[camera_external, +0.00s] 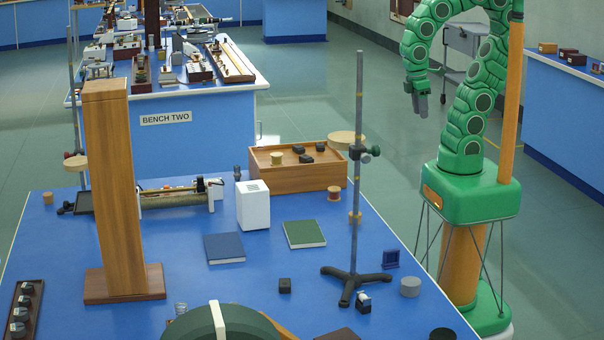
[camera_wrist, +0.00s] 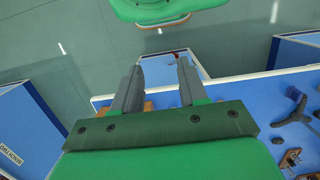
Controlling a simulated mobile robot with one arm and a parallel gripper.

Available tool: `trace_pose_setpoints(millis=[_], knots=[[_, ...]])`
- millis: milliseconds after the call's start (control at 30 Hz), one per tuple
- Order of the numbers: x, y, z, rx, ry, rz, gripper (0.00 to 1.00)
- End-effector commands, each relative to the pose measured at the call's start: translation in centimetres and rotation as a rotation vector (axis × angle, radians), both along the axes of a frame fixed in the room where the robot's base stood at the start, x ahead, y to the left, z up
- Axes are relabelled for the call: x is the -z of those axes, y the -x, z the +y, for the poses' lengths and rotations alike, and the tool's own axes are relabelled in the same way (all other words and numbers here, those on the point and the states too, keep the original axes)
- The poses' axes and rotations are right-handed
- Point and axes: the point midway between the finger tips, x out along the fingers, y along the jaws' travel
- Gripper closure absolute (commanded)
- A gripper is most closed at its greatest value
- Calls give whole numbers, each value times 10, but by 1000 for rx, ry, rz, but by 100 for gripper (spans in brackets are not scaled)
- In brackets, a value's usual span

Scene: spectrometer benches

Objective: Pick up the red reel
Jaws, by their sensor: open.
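No clearly red reel stands out in the outside view. A small spool with a reddish-brown winding (camera_external: 333,193) stands upright on the blue bench, by the right front corner of the wooden tray; it may be the red reel, but I cannot tell for sure. My gripper (camera_external: 420,104) hangs in the air over the floor, to the right of and beyond the bench, well apart from that spool. In the wrist view my gripper (camera_wrist: 158,78) shows two spread fingers with nothing held between them.
A stand with a tall rod (camera_external: 357,180) rises between the spool and my arm. The wooden tray (camera_external: 275,180) holds black blocks and a tan spool (camera_external: 276,158). A white box (camera_external: 253,205), blue book (camera_external: 225,248) and green book (camera_external: 304,234) lie nearby. A wooden column (camera_external: 118,190) stands left.

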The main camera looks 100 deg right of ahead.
Motion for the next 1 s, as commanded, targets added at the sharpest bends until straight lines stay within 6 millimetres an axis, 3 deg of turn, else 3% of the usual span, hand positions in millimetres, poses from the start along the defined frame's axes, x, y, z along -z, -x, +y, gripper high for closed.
trace_pose_setpoints(millis=[167,400,767,1000], knots=[[0,0,0,0,0,0,57],[0,0,0,0,0,0,24],[3,-3,3,-12,2,3,24],[20,-26,26,-90,16,7,24]])
